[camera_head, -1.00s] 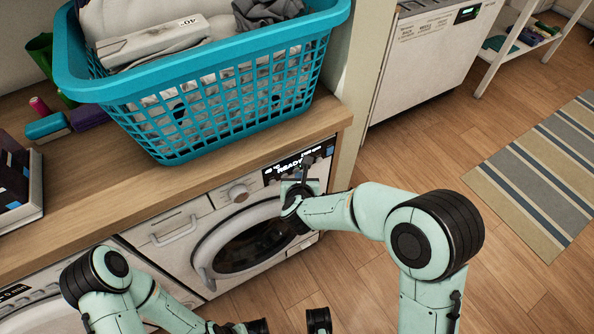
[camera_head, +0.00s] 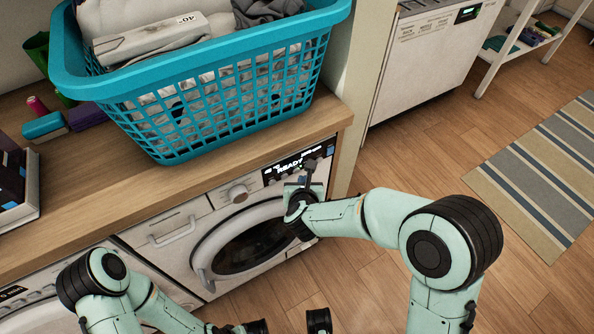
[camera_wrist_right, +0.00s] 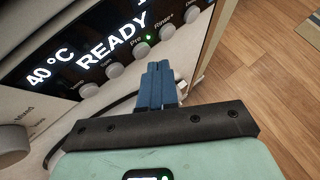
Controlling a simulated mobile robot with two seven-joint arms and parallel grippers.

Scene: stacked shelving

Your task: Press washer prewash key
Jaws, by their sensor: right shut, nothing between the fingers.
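The white washer (camera_head: 184,262) stands under the wooden counter, with its round door shut. Its black display (camera_head: 289,169) is lit; the right wrist view shows "40 °C" and "READY" on it (camera_wrist_right: 110,52). Below the display is a row of round keys. The key labelled like "Pre" (camera_wrist_right: 141,49) has a small lit green light beside it. My right gripper (camera_head: 306,176) is at the right part of the panel, shut and empty. Its blue fingertips (camera_wrist_right: 159,69) appear just below and right of that key; I cannot tell whether they touch the panel.
A turquoise laundry basket (camera_head: 215,56) full of clothes stands on the wooden counter (camera_head: 62,216) above the washer. A wall end (camera_head: 352,95) rises close right of the washer. Wood floor (camera_head: 425,150) is open to the right.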

